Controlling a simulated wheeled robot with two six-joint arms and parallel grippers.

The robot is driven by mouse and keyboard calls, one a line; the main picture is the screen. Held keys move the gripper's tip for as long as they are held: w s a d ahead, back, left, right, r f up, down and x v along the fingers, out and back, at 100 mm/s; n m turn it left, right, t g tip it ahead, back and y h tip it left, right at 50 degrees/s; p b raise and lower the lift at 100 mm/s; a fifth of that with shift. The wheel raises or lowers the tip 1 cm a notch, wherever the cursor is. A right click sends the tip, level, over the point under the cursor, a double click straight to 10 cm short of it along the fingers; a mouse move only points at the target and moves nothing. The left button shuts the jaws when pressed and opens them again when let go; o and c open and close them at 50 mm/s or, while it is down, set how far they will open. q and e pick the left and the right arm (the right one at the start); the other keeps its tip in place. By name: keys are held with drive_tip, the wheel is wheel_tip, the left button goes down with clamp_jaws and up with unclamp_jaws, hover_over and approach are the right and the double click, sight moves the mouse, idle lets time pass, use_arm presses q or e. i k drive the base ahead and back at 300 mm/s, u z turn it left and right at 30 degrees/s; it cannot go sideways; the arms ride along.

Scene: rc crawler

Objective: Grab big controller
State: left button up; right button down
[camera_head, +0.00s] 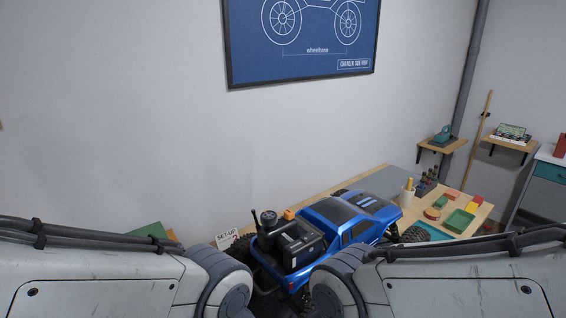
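A large blue RC crawler (345,222) stands on the wooden workbench (372,182), with its rear toward me. A black boxy object (298,246) shows at its rear end, and a dark upright piece with a round knob (268,218) stands just left of it. I cannot tell whether either of these is the big controller; no controller is clearly recognisable. My two arms come in from the lower left and lower right and hide the near part of the bench. Neither gripper shows in the view.
A white set-up card (228,239) is left of the crawler. Small wall shelves (510,144) and a cabinet (545,185) are at the right.

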sight(297, 254)
drive_tip(key=u, duration=3.65)
drive_tip(key=k, duration=2)
drive_tip(key=z, duration=1.4)
drive_tip(key=i, duration=0.5)
drive_tip(key=u, duration=0.05)
